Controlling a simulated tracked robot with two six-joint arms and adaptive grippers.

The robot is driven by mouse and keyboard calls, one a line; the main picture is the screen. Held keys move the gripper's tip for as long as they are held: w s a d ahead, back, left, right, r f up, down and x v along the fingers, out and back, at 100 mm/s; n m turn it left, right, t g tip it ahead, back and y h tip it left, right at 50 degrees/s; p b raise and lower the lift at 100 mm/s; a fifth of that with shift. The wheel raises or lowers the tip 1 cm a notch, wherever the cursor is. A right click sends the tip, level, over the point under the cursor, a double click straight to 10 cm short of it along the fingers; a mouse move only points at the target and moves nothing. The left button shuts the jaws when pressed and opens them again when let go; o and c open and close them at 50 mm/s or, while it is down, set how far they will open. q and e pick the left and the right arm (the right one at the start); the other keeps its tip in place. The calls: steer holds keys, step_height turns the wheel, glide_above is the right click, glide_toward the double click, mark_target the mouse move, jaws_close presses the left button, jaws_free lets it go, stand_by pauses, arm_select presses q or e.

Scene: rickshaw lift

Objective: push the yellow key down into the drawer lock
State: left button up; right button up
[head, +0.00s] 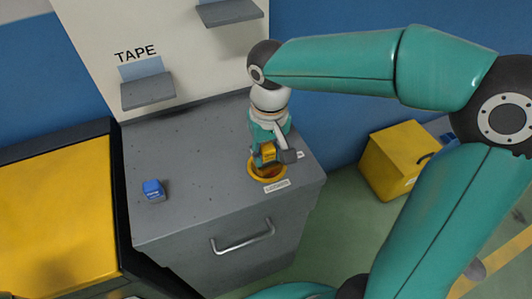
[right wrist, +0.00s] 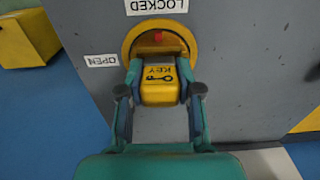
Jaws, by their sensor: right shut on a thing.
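The yellow key (head: 269,150), marked KEY in the right wrist view (right wrist: 158,92), is held between the fingers of my right gripper (head: 274,158). That gripper points down at the cabinet top and also shows in the right wrist view (right wrist: 160,97). The key's far end is at the round yellow drawer lock (head: 252,174); I cannot tell how deep it sits. A red mark shows inside the lock's ring (right wrist: 129,42). The grey drawer (head: 238,255) with its silver handle is shut below. My left gripper is not in view.
A LOCKED label (head: 277,185) and an OPEN label (right wrist: 102,60) lie beside the lock. A blue tape dispenser (head: 153,190) stands on the cabinet top at left. A shelf marked TAPE (head: 148,90) is empty behind. A yellow box (head: 395,160) stands on the floor at right.

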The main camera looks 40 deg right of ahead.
mark_target(268, 148)
steer(key=shift+s+a+f+b, duration=0.1)
steer(key=shift+s+f+b, duration=0.15)
steer(key=shift+f, duration=0.4)
steer(key=shift+s+a+f+b, duration=0.15)
steer(key=shift+f+b, duration=0.15)
steer(key=shift+f, duration=0.35)
jaws_close()
steer(key=shift+d, duration=0.15)
jaws_free()
steer(key=shift+w, duration=0.2)
steer(key=shift+o, duration=0.2)
steer(key=shift+w+r+p, duration=0.1)
steer(key=shift+r+p, duration=0.2)
steer(key=shift+p, duration=0.1)
steer(key=shift+r+p, duration=0.75)
steer(key=shift+r, duration=0.1)
jaws_close()
steer(key=shift+w+d+r+g+p, duration=0.1)
steer(key=shift+r+g+p, duration=0.2)
steer(key=shift+r+p, duration=1.4)
steer(key=shift+r, duration=0.4)
